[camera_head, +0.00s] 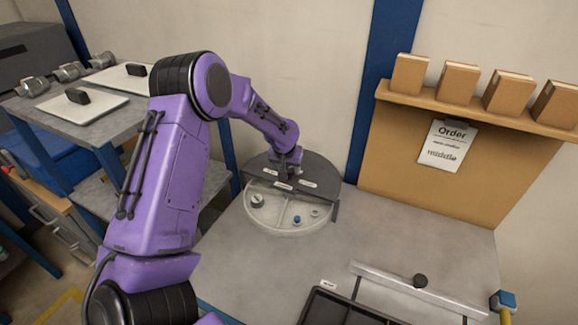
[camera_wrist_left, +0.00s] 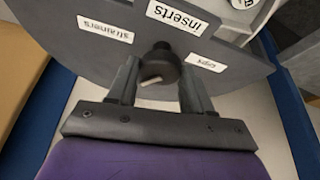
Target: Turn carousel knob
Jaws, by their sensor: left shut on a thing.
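The carousel (camera_head: 318,174) is a round turntable with a dark grey cover over its back part and a pale, divided front part. Its dark round knob (camera_wrist_left: 160,66) with a pale pointer mark shows in the left wrist view, below the "inserts" label (camera_wrist_left: 183,17). My left gripper (camera_head: 291,168) reaches down to the carousel's cover in the head view. In the left wrist view my left gripper (camera_wrist_left: 160,84) has one finger on each side of the knob and is shut on it. The "strainers" label (camera_wrist_left: 105,29) is left of the knob. My right gripper is not in view.
The open carousel compartments hold a grey part (camera_head: 257,200) and a blue part (camera_head: 297,220). A dark tray (camera_head: 335,308) and a rail (camera_head: 400,284) lie in front.

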